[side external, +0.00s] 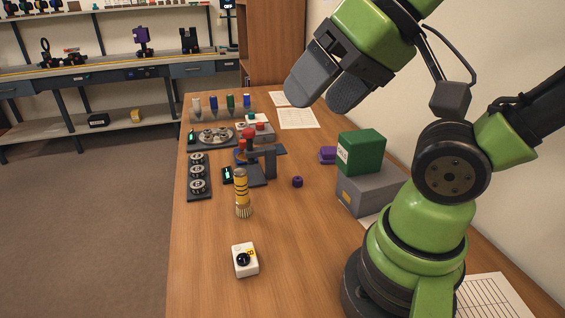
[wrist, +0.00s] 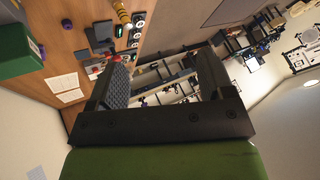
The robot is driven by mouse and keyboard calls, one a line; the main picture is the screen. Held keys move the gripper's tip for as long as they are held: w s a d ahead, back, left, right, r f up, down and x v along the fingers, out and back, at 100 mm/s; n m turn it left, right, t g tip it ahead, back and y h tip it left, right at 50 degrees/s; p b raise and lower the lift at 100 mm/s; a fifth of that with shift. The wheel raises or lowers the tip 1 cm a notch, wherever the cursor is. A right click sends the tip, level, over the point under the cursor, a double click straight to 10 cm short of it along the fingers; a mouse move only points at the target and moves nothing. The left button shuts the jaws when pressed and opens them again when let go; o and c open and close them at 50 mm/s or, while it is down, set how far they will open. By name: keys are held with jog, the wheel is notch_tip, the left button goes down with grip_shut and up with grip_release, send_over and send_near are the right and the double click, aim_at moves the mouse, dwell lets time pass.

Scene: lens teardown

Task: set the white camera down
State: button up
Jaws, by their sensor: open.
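The white camera (side external: 245,260) is a small white box with a black round lens and a yellow patch. It rests on the wooden table (side external: 205,285) near the front, in the side external view. My gripper (side external: 318,98) is high above the table, up and to the right of the camera and well apart from it. Its two grey fingers are open with nothing between them. In the wrist view my gripper (wrist: 160,85) is open and empty, facing out over the room. I cannot make out the white camera in the wrist view.
A yellow-and-black cylinder with a brush-like base (side external: 242,195) stands behind the camera. A small purple part (side external: 297,182) lies to its right. A green box (side external: 361,152) sits on a grey box (side external: 368,190). Several tools and trays fill the far table. The front left is clear.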

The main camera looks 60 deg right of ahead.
dwell(0.3)
jog(key=m+g+h, duration=0.2)
jog(key=m+g, duration=0.2)
jog(key=g, duration=0.2)
send_over(245, 256)
notch_tip(245, 256, down, 16)
jog(key=shift+m+g, duration=0.4)
jog(key=shift+g, duration=0.2)
jog(key=f, duration=0.9)
jog(key=shift+s+a, duration=0.1)
jog(key=shift+a, duration=0.15)
jog(key=shift+d+f, duration=0.15)
jog(key=shift+f, duration=1.3)
jog(key=shift+d+f, duration=0.1)
jog(key=shift+f, duration=1.3)
jog(key=c, duration=1.1)
jog(key=shift+r, duration=0.1)
